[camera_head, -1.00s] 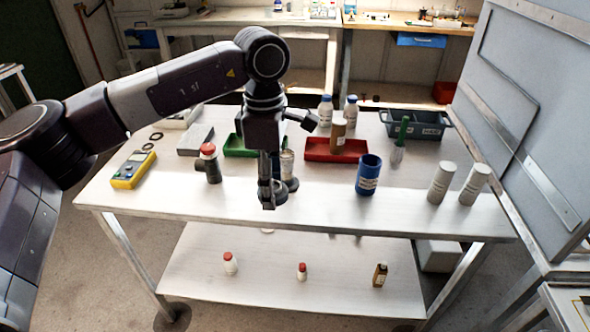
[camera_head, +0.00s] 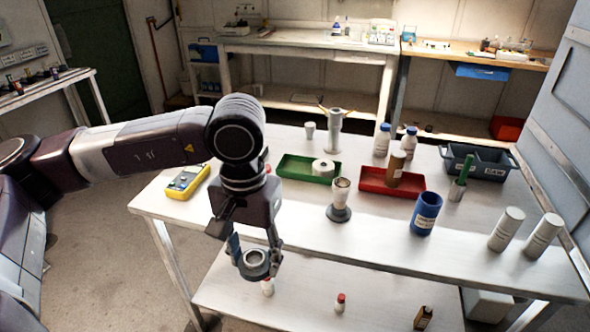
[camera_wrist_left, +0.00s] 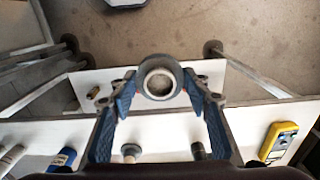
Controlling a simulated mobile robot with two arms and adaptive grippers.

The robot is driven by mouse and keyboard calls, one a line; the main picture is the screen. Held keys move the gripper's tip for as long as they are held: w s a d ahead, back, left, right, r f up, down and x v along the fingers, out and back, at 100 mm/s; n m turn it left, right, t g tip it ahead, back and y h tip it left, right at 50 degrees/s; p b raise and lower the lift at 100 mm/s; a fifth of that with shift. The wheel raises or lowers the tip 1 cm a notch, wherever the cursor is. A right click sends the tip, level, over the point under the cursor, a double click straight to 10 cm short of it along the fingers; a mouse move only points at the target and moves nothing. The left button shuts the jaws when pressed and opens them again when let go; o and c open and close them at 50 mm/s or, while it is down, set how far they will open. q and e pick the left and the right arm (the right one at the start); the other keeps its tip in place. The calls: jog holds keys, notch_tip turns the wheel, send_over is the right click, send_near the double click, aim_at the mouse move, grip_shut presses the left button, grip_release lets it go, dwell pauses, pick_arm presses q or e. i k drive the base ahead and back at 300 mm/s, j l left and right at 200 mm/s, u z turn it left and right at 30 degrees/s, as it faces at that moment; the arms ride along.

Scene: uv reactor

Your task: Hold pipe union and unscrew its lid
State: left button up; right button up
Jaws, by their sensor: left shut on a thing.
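My left gripper (camera_head: 256,262) is shut on a short, grey, ring-shaped fitting, which looks like the pipe union (camera_head: 257,257). It holds the fitting in the air off the table's front edge, with its round end facing up. In the left wrist view the pipe union (camera_wrist_left: 160,78) sits between the blue-padded fingers (camera_wrist_left: 160,96), showing a dark rim around a pale round middle. I cannot tell whether that middle is the lid or an opening. My right gripper is not in view.
Small bottles stand on the lower shelf. Floor at left is clear.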

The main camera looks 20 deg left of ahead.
aim_at(338, 211)
jog(key=i+j+z, duration=0.15)
jog(key=j, duration=0.25)
jog(key=i+j+z, duration=0.1)
jog(key=j, duration=0.3)
jog(key=i+j+z, duration=0.15)
jog(key=j, duration=0.3)
jog(key=i+j+z, duration=0.1)
jog(key=j, duration=0.3)
jog(key=i+j+z, duration=0.2)
jog(key=i+j, duration=0.2)
